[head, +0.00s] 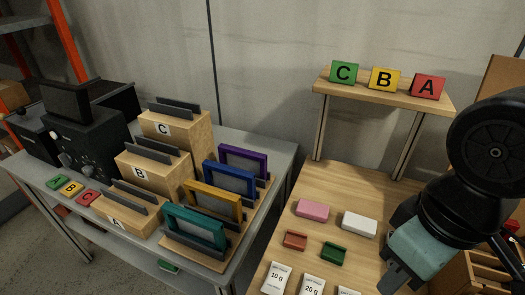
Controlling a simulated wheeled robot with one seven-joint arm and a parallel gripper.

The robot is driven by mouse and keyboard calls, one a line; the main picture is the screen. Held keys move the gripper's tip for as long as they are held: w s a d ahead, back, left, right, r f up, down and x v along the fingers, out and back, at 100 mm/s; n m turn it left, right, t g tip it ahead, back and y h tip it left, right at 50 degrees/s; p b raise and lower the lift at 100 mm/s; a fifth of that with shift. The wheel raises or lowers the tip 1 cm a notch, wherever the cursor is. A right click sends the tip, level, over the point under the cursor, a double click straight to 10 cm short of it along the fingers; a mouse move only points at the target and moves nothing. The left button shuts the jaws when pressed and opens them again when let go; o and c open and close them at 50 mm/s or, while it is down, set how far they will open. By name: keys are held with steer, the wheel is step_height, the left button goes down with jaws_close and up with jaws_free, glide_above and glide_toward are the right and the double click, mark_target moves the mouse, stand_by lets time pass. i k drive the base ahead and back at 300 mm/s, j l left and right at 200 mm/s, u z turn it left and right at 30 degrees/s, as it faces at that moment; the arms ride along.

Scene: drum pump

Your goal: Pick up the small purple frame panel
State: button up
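The small purple frame panel (264,163) stands upright at the back end of a row of coloured frames on the grey table, with a grey middle. Its lower part is partly hidden by the blue frame (243,196) in front of it. My gripper (396,277) is at the lower right, over the wooden table, well to the right of the purple panel and apart from it. Its fingers point down and are partly cut off or dark, so I cannot tell whether they are open. No held thing shows.
A yellow frame (213,211) and a teal frame (194,242) stand nearer in the row. Wooden stepped blocks (182,126) with dark slotted holders are to its left. Pink (312,209) and white (359,224) blocks lie on the wooden table (350,182). A raised shelf (360,92) holds lettered signs.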

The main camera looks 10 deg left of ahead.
mark_target(249, 161)
steer(key=z, duration=1.8)
steer(key=u, duration=2.65)
steer(key=i+j+z, duration=0.15)
steer(key=j+z, duration=0.15)
steer(key=i+j+z, duration=0.15)
steer(key=j+z, duration=0.2)
steer(key=j, duration=0.15)
steer(key=j+z, duration=0.3)
steer(key=j, duration=0.15)
steer(key=i+j+z, duration=0.1)
steer(key=j+z, duration=0.2)
steer(key=j, duration=0.2)
